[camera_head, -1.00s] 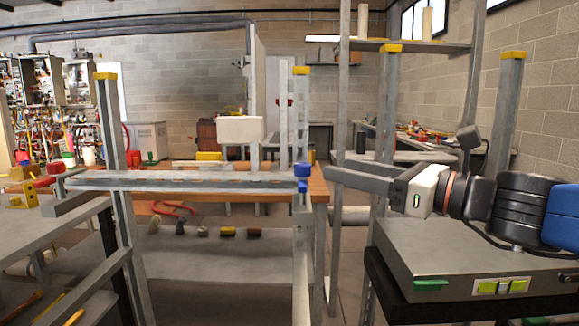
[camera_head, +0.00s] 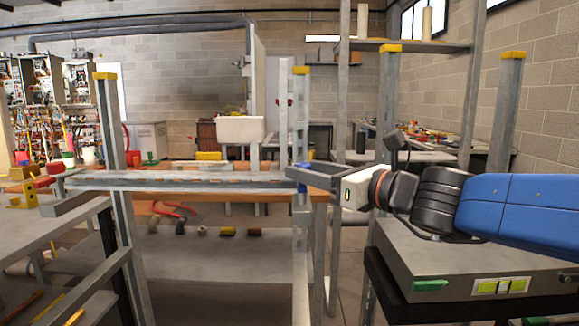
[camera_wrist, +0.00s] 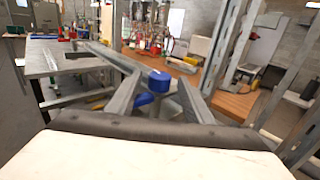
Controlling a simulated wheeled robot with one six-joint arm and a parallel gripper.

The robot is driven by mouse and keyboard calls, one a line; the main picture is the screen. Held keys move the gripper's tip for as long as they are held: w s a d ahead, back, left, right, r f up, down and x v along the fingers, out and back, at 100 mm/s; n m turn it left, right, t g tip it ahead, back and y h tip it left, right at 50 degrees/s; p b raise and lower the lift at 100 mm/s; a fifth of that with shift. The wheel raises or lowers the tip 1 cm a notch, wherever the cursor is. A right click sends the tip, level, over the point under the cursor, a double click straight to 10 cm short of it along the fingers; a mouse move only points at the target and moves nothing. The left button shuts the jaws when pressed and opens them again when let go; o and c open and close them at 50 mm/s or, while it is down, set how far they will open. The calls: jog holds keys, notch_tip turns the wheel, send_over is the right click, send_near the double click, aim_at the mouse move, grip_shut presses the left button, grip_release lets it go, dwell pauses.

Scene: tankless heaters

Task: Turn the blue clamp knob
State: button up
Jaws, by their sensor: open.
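The blue clamp knob (camera_head: 302,165) sits at the right end of a long grey rail (camera_head: 180,182), by an upright post. In the wrist view the blue knob (camera_wrist: 159,80) shows as a round blue cap between my two fingers, with blue clamp parts below it. My gripper (camera_head: 294,172) is open, reaching from the right, with its fingertips around the knob's place. In the wrist view my gripper (camera_wrist: 160,92) has one finger on each side of the knob. I cannot tell whether either finger touches it. The fingers partly hide the knob in the head view.
A red knob (camera_head: 55,168) is at the rail's left end. Grey metal posts (camera_head: 300,110) stand close to my gripper. A wooden workbench (camera_head: 320,186) lies behind the rail. A grey cabinet top (camera_head: 400,250) is below my arm.

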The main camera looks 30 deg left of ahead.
jog(key=x, duration=0.6)
jog(key=shift+a, duration=0.1)
jog(key=shift+c, duration=0.5)
jog(key=c, duration=1)
